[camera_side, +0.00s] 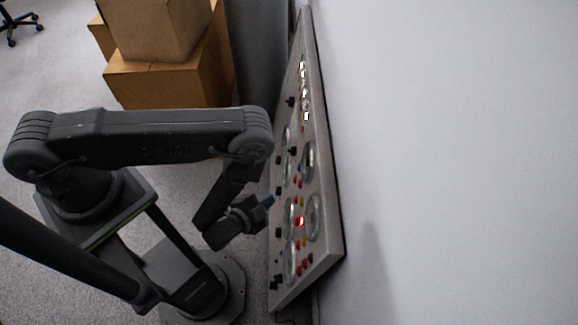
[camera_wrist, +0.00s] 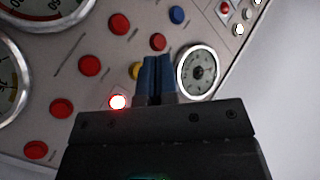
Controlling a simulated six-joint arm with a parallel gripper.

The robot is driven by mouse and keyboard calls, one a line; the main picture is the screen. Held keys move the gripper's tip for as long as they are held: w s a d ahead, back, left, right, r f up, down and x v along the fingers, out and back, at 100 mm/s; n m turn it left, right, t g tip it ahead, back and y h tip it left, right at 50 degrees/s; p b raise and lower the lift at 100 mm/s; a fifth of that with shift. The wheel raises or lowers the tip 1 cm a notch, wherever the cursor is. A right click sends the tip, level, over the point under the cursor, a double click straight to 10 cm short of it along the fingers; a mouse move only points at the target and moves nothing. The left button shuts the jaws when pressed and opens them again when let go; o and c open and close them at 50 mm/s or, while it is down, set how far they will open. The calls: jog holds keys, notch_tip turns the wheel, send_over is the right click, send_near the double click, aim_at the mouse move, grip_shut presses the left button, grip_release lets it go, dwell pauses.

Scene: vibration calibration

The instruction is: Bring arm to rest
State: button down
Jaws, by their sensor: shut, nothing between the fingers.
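My gripper (camera_side: 266,202) is at the end of my dark arm, close to the face of a grey control panel (camera_side: 331,243) in the side view. In the wrist view my gripper (camera_wrist: 157,62) shows two blue fingers side by side, shut and empty. They point at the panel (camera_wrist: 100,30) and partly cover a yellow button (camera_wrist: 136,71). A lit red button (camera_wrist: 118,102) is just left of the fingers, and a round gauge (camera_wrist: 198,72) is just right of them. I cannot tell whether the fingertips touch the panel.
The panel leans by a white wall (camera_side: 460,150). Cardboard boxes (camera_side: 165,82) are stacked behind my arm. Several unlit red buttons, a blue button (camera_wrist: 177,15) and larger gauges (camera_wrist: 45,8) surround the fingers. Grey carpet (camera_side: 60,75) is open at the left.

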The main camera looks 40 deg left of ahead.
jog(key=w+a+r+n+g+y, duration=0.2)
jog(key=w+a+n+g+y, duration=0.35)
jog(key=w+n, duration=0.8)
jog(key=w+a+r+n+g+h, duration=0.1)
jog(key=w+a+r+h, duration=0.1)
jog(key=w+r, duration=0.35)
jog(key=w+a+r+n+g+h, duration=0.1)
jog(key=w+a+r+n+h, duration=0.15)
jog(key=r, duration=0.55)
jog(key=s+d+r+m+h, duration=0.15)
jog(key=s+r, duration=0.25)
jog(key=r, duration=0.7)
jog(key=s+d+r+m+h, duration=0.1)
jog(key=s+d+r+m, duration=0.2)
jog(key=r, duration=0.8)
jog(key=s+a+r+m+g, duration=0.1)
jog(key=s+r, duration=0.3)
jog(key=s, duration=0.8)
jog(key=s+a+r+m, duration=0.3)
jog(key=s+r, duration=0.2)
jog(key=s, duration=0.7)
jog(key=shift+s+r+g+y, duration=0.25)
jog(key=shift+s+g+y, duration=0.1)
jog(key=shift+s+y, duration=0.1)
jog(key=shift+w, duration=0.1)
